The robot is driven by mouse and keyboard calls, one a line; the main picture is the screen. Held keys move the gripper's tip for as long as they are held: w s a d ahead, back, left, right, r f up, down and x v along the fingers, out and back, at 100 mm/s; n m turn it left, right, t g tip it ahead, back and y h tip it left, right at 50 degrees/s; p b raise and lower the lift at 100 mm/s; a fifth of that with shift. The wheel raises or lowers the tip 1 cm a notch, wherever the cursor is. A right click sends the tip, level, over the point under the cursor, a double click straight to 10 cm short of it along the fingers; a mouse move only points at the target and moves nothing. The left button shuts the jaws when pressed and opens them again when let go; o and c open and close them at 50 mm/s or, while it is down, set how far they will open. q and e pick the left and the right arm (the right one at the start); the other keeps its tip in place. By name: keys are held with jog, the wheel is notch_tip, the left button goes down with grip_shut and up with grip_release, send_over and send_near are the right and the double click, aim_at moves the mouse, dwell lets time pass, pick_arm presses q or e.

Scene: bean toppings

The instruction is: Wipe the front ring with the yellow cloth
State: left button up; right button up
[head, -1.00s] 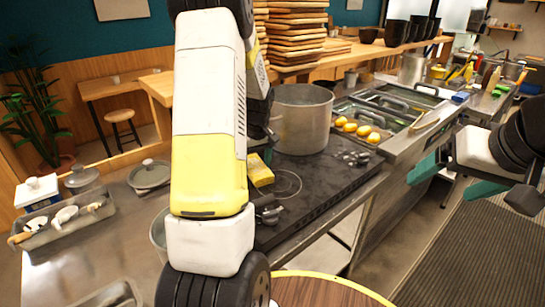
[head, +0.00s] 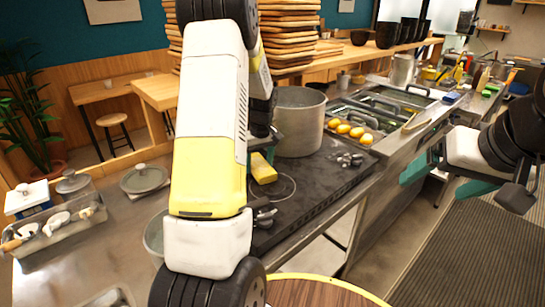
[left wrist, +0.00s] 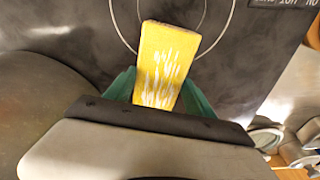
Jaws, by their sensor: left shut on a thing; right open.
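The yellow cloth (head: 263,168) is a small flat block-like piece held over the black cooktop (head: 325,178). My left gripper is shut on it; in the left wrist view its green fingers (left wrist: 160,95) sit on both sides of the cloth (left wrist: 163,60), which has white streaks. The front ring (head: 284,188) is a thin pale circle on the cooktop, just right of and below the cloth in the head view. In the left wrist view the cloth's far end overlaps the ring's circles (left wrist: 233,18). Whether it touches the surface is unclear. My right gripper (head: 440,175) is open and empty, right of the counter.
A large metal pot (head: 300,125) stands on the cooktop behind the ring. Dark knobs or small items (head: 349,159) lie at its right. Lemon-like yellow things (head: 345,128) sit in a tray beyond.

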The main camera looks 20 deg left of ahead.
aim_at(250, 177)
pick_arm(q)
jog(key=shift+s+a+f, duration=0.1)
jog(key=shift+s+a, duration=0.4)
jog(key=shift+s, duration=0.4)
jog(key=shift+s+a, duration=0.5)
jog(key=shift+s, duration=0.4)
jog(key=shift+w+d, duration=0.55)
jog(key=shift+w, duration=0.35)
jog(key=shift+w+d, duration=0.5)
jog(key=shift+w, duration=0.4)
jog(key=shift+s+a, duration=0.55)
jog(key=shift+s, duration=0.35)
jog(key=shift+s+a, duration=0.5)
jog(key=shift+s, duration=0.4)
